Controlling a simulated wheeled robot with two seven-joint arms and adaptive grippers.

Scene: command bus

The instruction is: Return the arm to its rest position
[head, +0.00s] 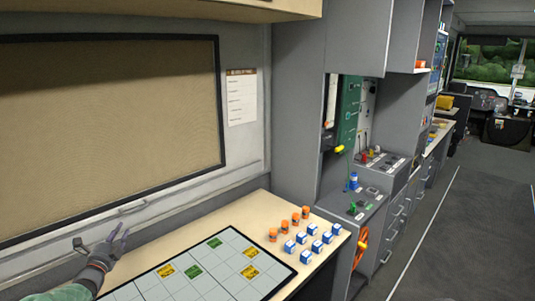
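My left gripper (102,240) is grey and shows at the lower left, with part of its arm at the bottom left edge. Its fingers are spread apart and nothing shows between them. It is over or beside the left end of the worktop (262,208), near the wall below the large framed board (110,125). I cannot tell how high it is. My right gripper and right arm are not in view.
A gridded board (235,285) with green and yellow cards lies on the worktop. Several orange containers (295,219) and blue-and-white boxes (317,246) stand at its right. Grey cabinets (390,215) line the wall. The aisle floor (465,240) at right is clear.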

